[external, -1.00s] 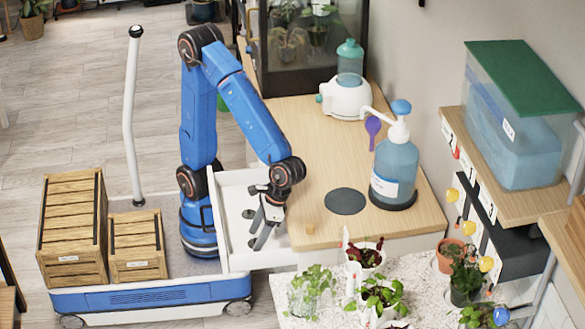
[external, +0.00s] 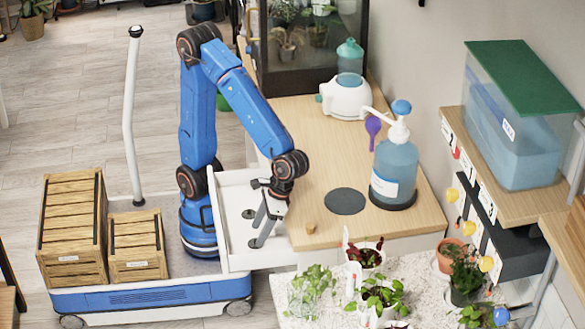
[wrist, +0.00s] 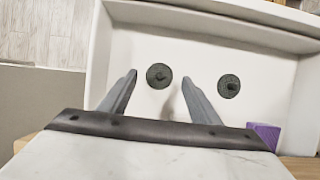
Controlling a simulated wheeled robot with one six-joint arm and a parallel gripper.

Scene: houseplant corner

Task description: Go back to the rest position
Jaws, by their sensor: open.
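My gripper (external: 264,226) points down into an open white drawer (external: 236,258) at the left end of the wooden counter (external: 310,130). In the wrist view its two fingers (wrist: 160,98) are spread apart with nothing held between them. Two dark round discs with small centre knobs, a left disc (wrist: 159,76) and a right disc (wrist: 229,87), lie on the drawer floor beyond the fingertips. A purple block (wrist: 264,134) shows partly beside the gripper mount at the lower right.
The drawer walls stand close around my gripper. A pump bottle (external: 395,165) and a dark round pad (external: 345,201) are on the counter. Potted seedlings (external: 378,295) stand on the speckled table in front. Wooden crates (external: 72,225) sit on my base.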

